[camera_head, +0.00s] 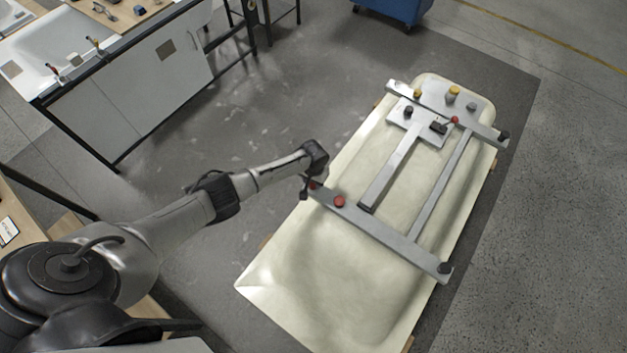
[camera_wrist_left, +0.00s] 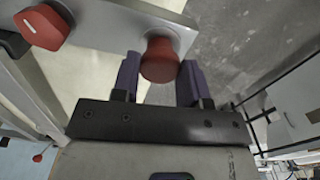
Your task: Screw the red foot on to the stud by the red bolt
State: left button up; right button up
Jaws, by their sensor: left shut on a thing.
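My left gripper (camera_head: 306,187) is at the near left end of the frame's front crossbar (camera_head: 385,233). In the left wrist view its purple-lined fingers (camera_wrist_left: 160,82) are shut on the red foot (camera_wrist_left: 161,60), one on each side. The foot sits right against the crossbar's end (camera_wrist_left: 130,22); its stud is hidden, so I cannot tell how far it is threaded. In the head view the foot (camera_head: 312,184) shows as a small red spot by the gripper. The red bolt (camera_wrist_left: 42,27) is on the crossbar beside it, also seen in the head view (camera_head: 340,201). My right gripper is not in view.
The upturned cream tub shell (camera_head: 290,285) carries the grey frame. The far crossbar holds another red part (camera_head: 455,119), yellow caps (camera_head: 417,93) and a dark foot (camera_head: 503,136). A dark foot (camera_head: 445,267) is at the front bar's right end. Floor left of the tub is clear.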

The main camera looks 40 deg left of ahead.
pick_arm(q)
jog(key=m, duration=0.5)
jog(key=shift+m+b, duration=0.3)
jog(key=shift+m, duration=0.1)
jog(key=o, duration=1.1)
jog(key=shift+c, duration=0.9)
